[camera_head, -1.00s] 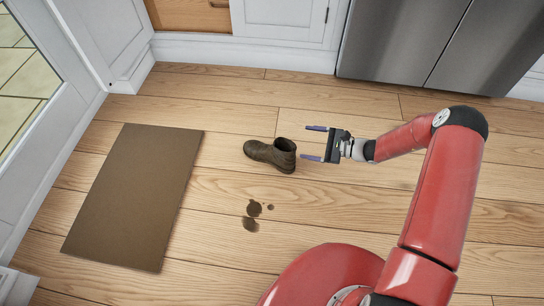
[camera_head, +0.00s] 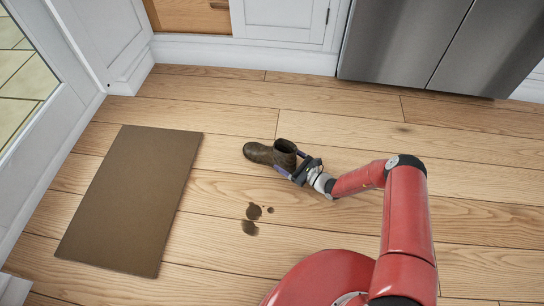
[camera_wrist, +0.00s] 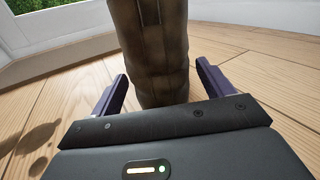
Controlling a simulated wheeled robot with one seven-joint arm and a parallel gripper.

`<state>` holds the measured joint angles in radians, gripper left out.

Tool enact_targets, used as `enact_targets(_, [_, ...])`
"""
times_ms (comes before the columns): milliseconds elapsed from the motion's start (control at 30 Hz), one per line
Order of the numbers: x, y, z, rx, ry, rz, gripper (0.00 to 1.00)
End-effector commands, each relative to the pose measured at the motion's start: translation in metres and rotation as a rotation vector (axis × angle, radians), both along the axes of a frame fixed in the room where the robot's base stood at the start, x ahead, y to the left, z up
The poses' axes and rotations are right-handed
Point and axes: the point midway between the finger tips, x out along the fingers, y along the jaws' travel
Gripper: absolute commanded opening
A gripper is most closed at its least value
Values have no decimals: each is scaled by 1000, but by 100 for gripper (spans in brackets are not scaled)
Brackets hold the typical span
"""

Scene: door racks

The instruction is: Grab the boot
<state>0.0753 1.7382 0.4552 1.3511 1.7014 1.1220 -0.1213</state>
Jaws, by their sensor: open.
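My gripper (camera_head: 288,163) is at the shaft end of the boot. In the wrist view the boot shaft (camera_wrist: 154,50) rises between the two purple fingers of my gripper (camera_wrist: 160,88). The fingers are open, one on each side, with a visible gap to the shaft on both sides. The toe of the boot is hidden in the wrist view.
A brown mat (camera_head: 135,195) lies on the floor to the left. Dark stains (camera_head: 252,213) mark the floor in front of the boot. White cabinets (camera_head: 283,22) and a steel fridge (camera_head: 430,45) stand at the back. The floor around the boot is clear.

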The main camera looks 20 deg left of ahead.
Motion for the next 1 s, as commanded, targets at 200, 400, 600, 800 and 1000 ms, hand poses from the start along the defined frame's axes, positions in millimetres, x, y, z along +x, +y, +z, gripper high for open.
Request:
enact_targets(200, [4,13,0,1,0,0,80])
enact_targets(400, [4,12,0,0,0,0,73])
enact_targets(600, [3,12,0,0,0,0,47])
enact_targets(800, [3,12,0,0,0,0,22])
enact_targets(1000, [4,13,1,2,-1,0,22])
